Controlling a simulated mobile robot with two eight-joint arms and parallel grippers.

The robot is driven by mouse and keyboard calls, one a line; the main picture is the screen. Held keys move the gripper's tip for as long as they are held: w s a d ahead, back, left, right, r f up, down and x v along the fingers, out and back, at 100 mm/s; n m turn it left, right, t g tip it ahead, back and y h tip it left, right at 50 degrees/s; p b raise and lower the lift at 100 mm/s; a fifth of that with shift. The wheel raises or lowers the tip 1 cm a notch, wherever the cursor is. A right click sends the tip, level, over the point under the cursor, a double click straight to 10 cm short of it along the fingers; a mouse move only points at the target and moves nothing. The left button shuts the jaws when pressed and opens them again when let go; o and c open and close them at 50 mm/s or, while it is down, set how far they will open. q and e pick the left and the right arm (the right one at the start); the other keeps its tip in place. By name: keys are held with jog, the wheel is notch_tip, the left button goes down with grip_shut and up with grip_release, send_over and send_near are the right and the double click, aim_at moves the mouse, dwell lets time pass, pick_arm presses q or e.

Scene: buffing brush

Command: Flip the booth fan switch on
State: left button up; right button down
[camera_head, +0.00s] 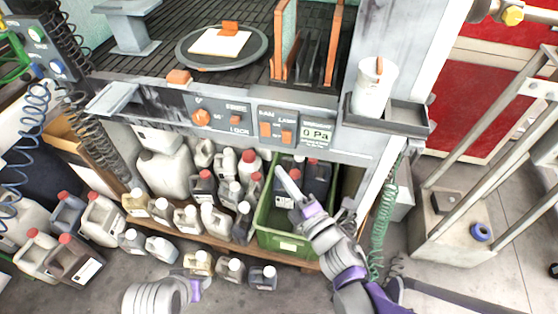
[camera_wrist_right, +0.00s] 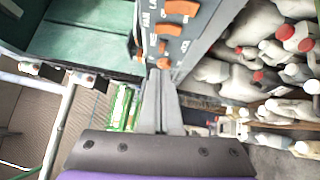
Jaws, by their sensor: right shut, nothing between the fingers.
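The booth's grey control panel (camera_head: 225,133) carries an orange fan switch (camera_head: 265,129) beside an orange lamp switch (camera_head: 287,135). Which way the fan switch is tipped is too small to tell. My right gripper (camera_head: 279,171) is shut and empty, its fingertips below these switches in the head view and apart from them. In the right wrist view the shut fingers (camera_wrist_right: 159,76) point up at the panel's lower end, and several orange controls (camera_wrist_right: 180,8) show above the tips. My left gripper is out of view; only part of my left arm shows at the bottom.
A green crate (camera_head: 272,239) with dark bottles stands under the panel, behind my right arm. Several bottles and jugs (camera_head: 165,172) crowd the shelf and floor to the left. A white cup (camera_head: 374,90) sits on a side ledge right of the pressure display (camera_head: 316,135).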

send_near(262, 127)
jog(key=w+a, duration=0.2)
jog(key=a, duration=0.2)
jog(key=w, duration=0.1)
jog(key=w+d+b, duration=0.1)
jog(key=w, duration=0.1)
jog(key=shift+w+r, duration=0.1)
jog(key=shift+r, duration=0.1)
jog(key=shift+w+d, duration=0.1)
jog(key=shift+w+r, duration=0.2)
jog(key=shift+r, duration=0.05)
jog(key=shift+s+p, duration=0.15)
jog(key=shift+p, duration=0.15)
